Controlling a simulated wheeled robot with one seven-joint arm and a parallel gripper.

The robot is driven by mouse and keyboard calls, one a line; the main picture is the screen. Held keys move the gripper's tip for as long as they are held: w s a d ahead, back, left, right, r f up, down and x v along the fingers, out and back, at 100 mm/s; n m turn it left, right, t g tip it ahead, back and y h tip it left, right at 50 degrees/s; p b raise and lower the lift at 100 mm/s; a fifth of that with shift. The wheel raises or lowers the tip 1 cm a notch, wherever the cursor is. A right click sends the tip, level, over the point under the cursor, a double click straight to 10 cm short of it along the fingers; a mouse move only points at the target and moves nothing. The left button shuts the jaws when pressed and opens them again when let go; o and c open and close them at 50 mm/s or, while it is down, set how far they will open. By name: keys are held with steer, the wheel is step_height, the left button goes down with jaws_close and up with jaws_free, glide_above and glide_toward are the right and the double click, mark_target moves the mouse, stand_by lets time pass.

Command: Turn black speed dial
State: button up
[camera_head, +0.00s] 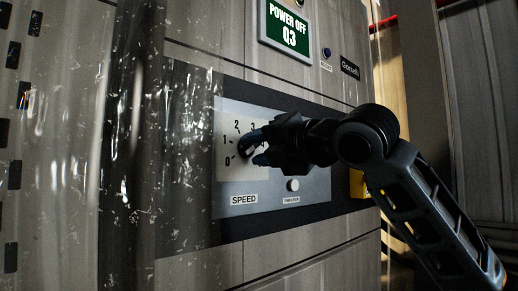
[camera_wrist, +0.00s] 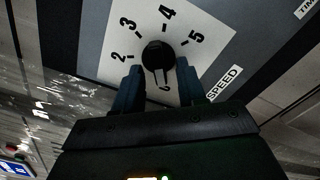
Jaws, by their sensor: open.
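The black speed dial (camera_wrist: 158,55) sits on a white scale plate (camera_wrist: 205,35) with printed numbers, near the SPEED label (camera_wrist: 223,84). In the wrist view it lies between the tips of my gripper (camera_wrist: 159,68). The two blue-tipped fingers are apart, one on each side of the dial's lower part. I cannot tell whether they touch it. In the head view my gripper (camera_head: 256,147) reaches the plate from the right and covers most of the dial and the higher numbers. The numbers 0 to 3 show there. The dial's exact setting is unclear.
A small round knob (camera_head: 292,185) sits below my gripper on the same grey panel. A green sign (camera_head: 288,27) above reads POWER OFF Q3. A dark blue button (camera_head: 326,53) is beside it. A scratched, shiny strip (camera_head: 187,145) stands left of the panel.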

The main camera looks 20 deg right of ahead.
steer(key=shift+s, duration=0.1)
steer(key=v, duration=0.7)
steer(key=shift+s, duration=0.3)
steer(key=shift+d, duration=0.1)
